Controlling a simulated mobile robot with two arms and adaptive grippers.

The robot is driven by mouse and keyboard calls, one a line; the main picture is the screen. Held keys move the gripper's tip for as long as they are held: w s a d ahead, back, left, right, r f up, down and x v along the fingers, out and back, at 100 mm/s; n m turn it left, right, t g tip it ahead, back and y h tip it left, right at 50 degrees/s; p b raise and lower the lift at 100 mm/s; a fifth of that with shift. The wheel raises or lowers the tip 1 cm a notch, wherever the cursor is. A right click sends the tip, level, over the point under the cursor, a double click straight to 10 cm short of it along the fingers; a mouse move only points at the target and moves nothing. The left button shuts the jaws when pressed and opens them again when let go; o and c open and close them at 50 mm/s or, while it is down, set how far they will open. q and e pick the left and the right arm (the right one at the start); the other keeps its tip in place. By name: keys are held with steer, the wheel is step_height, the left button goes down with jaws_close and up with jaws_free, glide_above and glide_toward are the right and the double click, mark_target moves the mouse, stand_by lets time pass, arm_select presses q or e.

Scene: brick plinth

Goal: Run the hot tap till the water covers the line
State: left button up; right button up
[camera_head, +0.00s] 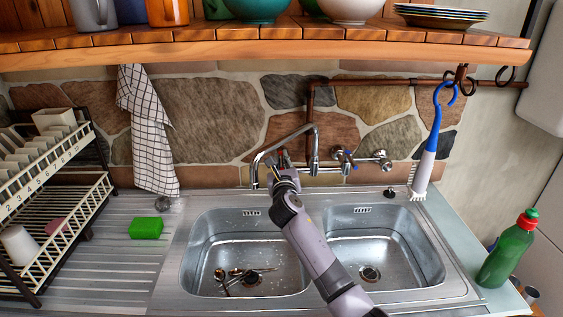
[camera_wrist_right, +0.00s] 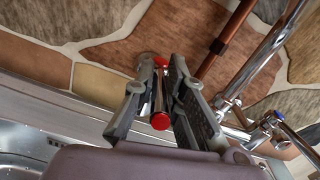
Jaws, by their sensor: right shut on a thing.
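My right gripper (camera_head: 284,168) is at the wall behind the sink, beside the spout. In the right wrist view its fingers (camera_wrist_right: 162,64) are shut around the hot tap's metal handle, whose red end cap (camera_wrist_right: 160,121) shows between them. In the head view my gripper hides most of this tap. The curved spout (camera_head: 279,141) ends above the left basin (camera_head: 215,262). I see no clear stream from it. Several spoons (camera_head: 240,276) lie in this basin. I cannot make out a water level or a line. My left gripper is not in view.
The blue-marked cold tap (camera_head: 347,157) is right of the spout. The right basin (camera_head: 395,265) looks empty. A green sponge (camera_head: 146,228) and dish rack (camera_head: 72,219) are at the left.

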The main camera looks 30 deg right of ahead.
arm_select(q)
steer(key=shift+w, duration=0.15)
arm_select(e)
jaws_close()
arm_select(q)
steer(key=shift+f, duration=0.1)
arm_select(e)
steer(key=shift+w+a+f+m+g+h+b, duration=0.1)
steer(key=shift+f+m+g+h+b, duration=0.05)
steer(key=shift+m+g+h+b, duration=0.2)
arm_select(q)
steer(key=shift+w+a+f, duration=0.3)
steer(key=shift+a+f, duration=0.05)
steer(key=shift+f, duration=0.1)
arm_select(e)
steer(key=shift+w+a+m+g+h, duration=0.1)
steer(key=shift+a+m+g+h, duration=0.1)
steer(key=shift+m+g+h, duration=0.35)
steer(key=o, duration=0.6)
jaws_free()
steer(key=shift+o, duration=0.2)
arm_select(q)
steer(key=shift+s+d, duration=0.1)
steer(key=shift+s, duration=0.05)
